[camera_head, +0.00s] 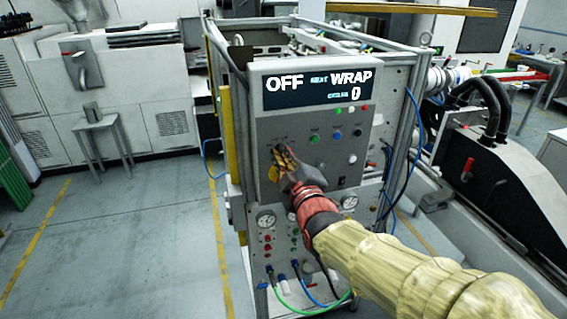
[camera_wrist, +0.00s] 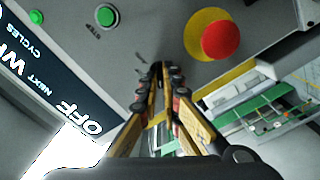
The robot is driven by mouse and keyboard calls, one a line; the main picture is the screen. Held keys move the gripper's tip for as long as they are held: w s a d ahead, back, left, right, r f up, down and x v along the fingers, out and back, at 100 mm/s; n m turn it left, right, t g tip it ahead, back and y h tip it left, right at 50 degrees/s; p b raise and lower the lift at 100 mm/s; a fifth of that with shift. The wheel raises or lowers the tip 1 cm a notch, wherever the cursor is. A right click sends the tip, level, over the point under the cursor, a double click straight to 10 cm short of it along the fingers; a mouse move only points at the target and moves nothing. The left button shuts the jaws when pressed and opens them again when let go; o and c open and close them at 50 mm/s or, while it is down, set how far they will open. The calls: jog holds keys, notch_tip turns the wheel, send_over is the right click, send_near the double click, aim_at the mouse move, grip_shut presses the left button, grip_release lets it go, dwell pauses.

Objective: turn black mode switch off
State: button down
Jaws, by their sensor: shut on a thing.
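The grey control panel (camera_head: 262,130) stands in the middle of the head view. My gripper (camera_head: 281,150) reaches its left side from the lower right, with its fingertips at the panel face. In the wrist view my gripper (camera_wrist: 158,72) has its two fingers nearly together at the tips, closed on a small dark part, the black mode switch (camera_wrist: 157,65). The fingertips cover most of the switch, so its angle cannot be told. The display (camera_head: 318,88) above reads OFF, NEXT WRAP, CYCLES 0.
A red button on a yellow disc (camera_wrist: 214,40) sits close beside the fingers in the wrist view. A green button (camera_head: 314,139) and other small buttons lie right of my gripper. Gauges (camera_head: 266,220) and hoses (camera_head: 300,300) are below. Open floor (camera_head: 140,240) lies left.

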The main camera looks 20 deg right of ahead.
jog(key=shift+n+b, duration=0.65)
jog(key=shift+n, duration=0.45)
jog(key=c, duration=2)
grip_release()
jog(key=s, duration=1.2)
